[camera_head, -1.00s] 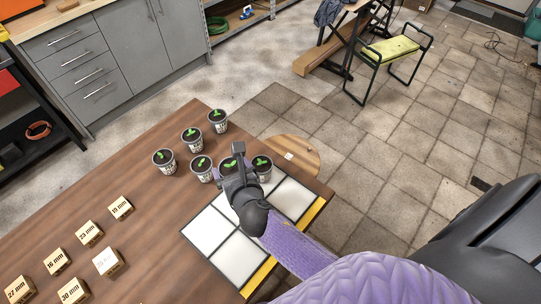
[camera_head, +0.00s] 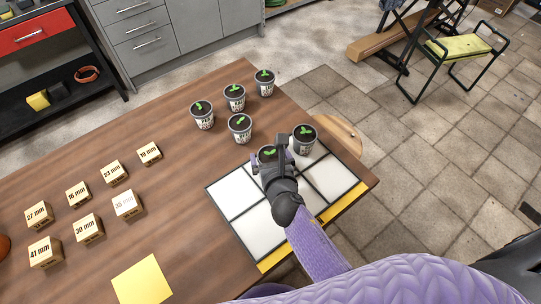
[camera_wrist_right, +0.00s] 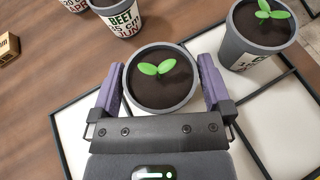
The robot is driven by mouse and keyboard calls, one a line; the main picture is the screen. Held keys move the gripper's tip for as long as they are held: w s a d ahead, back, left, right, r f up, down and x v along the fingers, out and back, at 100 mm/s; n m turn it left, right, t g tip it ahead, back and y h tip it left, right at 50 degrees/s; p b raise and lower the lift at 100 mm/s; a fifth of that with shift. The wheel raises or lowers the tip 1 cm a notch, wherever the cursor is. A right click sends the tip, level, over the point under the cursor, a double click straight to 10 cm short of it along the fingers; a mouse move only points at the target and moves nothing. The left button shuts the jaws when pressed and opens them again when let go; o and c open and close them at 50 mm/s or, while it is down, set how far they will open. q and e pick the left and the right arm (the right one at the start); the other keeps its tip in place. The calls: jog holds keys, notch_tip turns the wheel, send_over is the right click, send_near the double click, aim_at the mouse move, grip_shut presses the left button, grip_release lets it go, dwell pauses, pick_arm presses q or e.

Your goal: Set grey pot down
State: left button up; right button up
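My right gripper (camera_head: 267,165) is around a grey pot (camera_head: 267,152) with dark soil and a green seedling, at the far edge of the white-celled tray (camera_head: 235,194). In the right wrist view the held pot (camera_wrist_right: 162,95) sits upright between the two purple fingers (camera_wrist_right: 161,88), which appear to press its sides. I cannot tell whether its base touches the tray; the gripper hides it. Another grey pot (camera_head: 304,144) stands on the tray's far right cell, just right of the held one. My left gripper is not in view.
Several similar pots stand on the wooden table beyond the tray, the nearest (camera_head: 240,130) close to the held pot. Several labelled wooden blocks (camera_head: 85,227) and a yellow sheet (camera_head: 142,281) lie to the left. The tray's nearer cells are empty.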

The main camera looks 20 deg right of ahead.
jog(key=shift+r, duration=0.3)
jog(key=p+v, duration=0.3)
jog(key=v, duration=0.9)
